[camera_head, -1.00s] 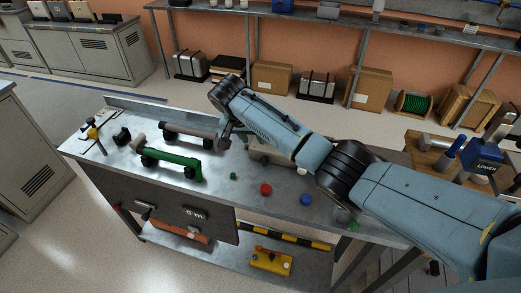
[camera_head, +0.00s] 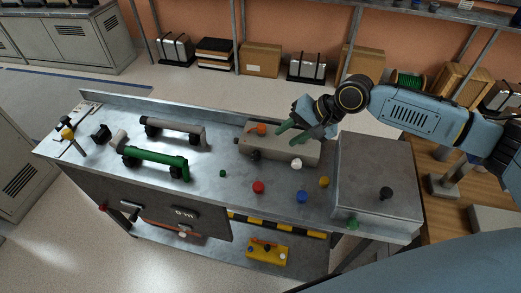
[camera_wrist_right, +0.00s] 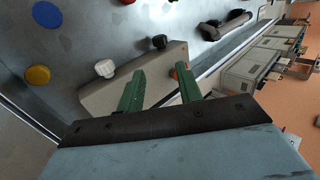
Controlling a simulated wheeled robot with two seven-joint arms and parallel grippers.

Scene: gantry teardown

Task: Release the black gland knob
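A grey block (camera_head: 312,152) lies on the metal bench, with an orange knob (camera_head: 261,129) on top and a black knob (camera_head: 255,155) and a white knob (camera_head: 296,163) at its front. I cannot tell which is the gland knob. My right gripper (camera_head: 287,133) is above the block, its green fingers apart and empty. In the right wrist view, the fingers (camera_wrist_right: 160,88) show wide apart over the block, with the black knob (camera_wrist_right: 160,41) beyond them. My left gripper is out of view.
Red (camera_head: 258,187), blue (camera_head: 302,197) and yellow (camera_head: 324,181) buttons sit along the bench front. A green-handled part (camera_head: 157,163) and a grey cylinder part (camera_head: 174,129) lie to the left. The large grey box (camera_head: 365,165) fills the bench's right end.

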